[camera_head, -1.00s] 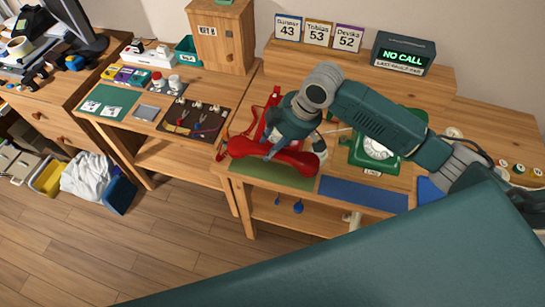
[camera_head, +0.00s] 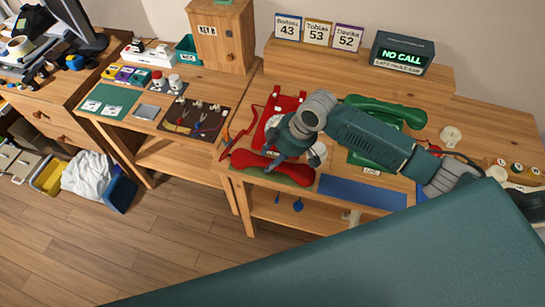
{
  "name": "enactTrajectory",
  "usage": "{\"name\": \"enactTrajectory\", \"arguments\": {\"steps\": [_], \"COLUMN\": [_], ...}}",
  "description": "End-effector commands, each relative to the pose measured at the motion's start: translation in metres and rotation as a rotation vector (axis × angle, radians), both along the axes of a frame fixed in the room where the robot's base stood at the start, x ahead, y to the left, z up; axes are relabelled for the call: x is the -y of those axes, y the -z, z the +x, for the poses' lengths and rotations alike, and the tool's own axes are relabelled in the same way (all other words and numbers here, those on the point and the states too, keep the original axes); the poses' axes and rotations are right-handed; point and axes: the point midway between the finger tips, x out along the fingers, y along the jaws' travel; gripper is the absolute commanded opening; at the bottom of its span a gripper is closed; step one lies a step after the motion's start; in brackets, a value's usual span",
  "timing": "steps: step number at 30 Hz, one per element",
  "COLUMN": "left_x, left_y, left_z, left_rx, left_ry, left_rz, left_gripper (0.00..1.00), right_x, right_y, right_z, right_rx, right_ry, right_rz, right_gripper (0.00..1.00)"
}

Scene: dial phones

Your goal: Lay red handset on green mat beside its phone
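The red handset (camera_head: 245,161) lies along the green mat (camera_head: 304,184) at the front edge of the desk, covering much of it. The red phone (camera_head: 290,103) stands just behind, partly hidden by my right arm. My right gripper (camera_head: 270,161) points down at the middle of the handset, its fingertips at or touching it. The view does not show whether the fingers still grip it. My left gripper is out of view.
A blue mat (camera_head: 362,191) lies to the right, in front of the green phone (camera_head: 362,158), whose green handset (camera_head: 385,109) lies on top. A display (camera_head: 402,55) reading NO CALL stands on the back shelf.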

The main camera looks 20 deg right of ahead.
Motion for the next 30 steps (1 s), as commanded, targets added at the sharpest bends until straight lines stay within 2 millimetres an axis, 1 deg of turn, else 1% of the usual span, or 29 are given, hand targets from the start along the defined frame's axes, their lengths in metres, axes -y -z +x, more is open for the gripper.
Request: {"name": "enactTrajectory", "arguments": {"steps": [1, 2, 10, 14, 17, 24, 27, 30], "left_x": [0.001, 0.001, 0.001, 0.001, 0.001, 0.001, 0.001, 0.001], "left_y": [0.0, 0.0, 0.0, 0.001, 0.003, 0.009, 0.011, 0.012], "left_z": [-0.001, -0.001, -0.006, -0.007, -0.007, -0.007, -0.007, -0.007], "left_rx": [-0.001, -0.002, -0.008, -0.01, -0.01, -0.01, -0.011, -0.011], "left_ry": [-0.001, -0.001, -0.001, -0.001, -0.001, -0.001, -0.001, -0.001], "left_rz": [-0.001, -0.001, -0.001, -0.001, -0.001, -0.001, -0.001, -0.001], "left_gripper": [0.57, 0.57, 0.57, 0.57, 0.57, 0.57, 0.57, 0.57], "right_x": [0.0, 0.0, 0.0, 0.002, 0.007, 0.024, 0.03, 0.034], "right_y": [0.0, 0.0, -0.001, -0.009, -0.023, -0.072, -0.089, -0.102], "right_z": [-0.001, -0.001, 0.0, -0.001, -0.004, -0.015, -0.019, -0.022], "right_rx": [-0.001, -0.001, -0.001, 0.002, 0.003, 0.003, 0.003, 0.001], "right_ry": [0.0, 0.0, 0.0, -0.001, -0.001, -0.001, -0.001, -0.001], "right_rz": [0.0, 0.0, 0.001, 0.001, 0.0, 0.0, -0.001, 0.001], "right_gripper": [0.52, 0.55, 0.55, 0.55, 0.55, 0.55, 0.55, 0.55]}}
